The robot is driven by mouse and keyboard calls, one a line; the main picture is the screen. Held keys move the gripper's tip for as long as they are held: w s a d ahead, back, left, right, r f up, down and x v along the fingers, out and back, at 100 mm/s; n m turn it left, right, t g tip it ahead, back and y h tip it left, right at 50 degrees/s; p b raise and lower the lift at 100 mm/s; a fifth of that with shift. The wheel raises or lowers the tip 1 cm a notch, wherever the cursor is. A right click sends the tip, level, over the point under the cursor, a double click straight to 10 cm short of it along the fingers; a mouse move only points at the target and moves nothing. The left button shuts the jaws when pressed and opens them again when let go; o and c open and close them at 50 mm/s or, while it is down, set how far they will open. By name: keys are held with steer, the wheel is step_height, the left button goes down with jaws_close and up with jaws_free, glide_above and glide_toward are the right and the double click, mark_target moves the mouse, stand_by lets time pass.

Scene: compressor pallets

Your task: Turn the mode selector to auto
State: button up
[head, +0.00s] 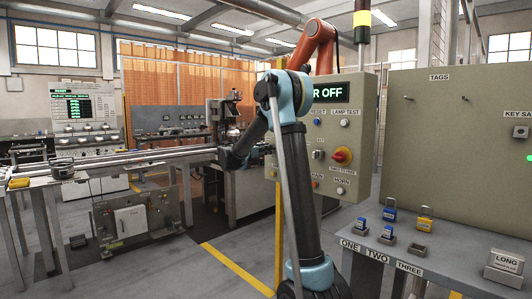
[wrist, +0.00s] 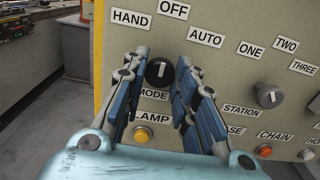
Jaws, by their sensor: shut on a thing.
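The mode selector (wrist: 160,76) is a round black knob with a white pointer mark, on the beige panel in the wrist view. Labels HAND, OFF and AUTO arc above it. Its mark points nearly straight up, toward the OFF label (wrist: 173,9). The AUTO label (wrist: 206,37) is up and to the right. My gripper (wrist: 162,62) has its two blue-padded fingers on either side of the knob, shut on it. In the head view my arm hides the selector, and I cannot make out the gripper there.
Padlocks (head: 425,219) stand on a ledge at right.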

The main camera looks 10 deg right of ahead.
steer(key=shift+d+m, duration=0.2)
steer(key=shift+m, duration=4.2)
steer(key=shift+s, duration=0.1)
steer(key=o, duration=1)
steer(key=shift+d, duration=0.1)
steer(key=shift+o, duration=0.2)
steer(key=shift+a, duration=0.25)
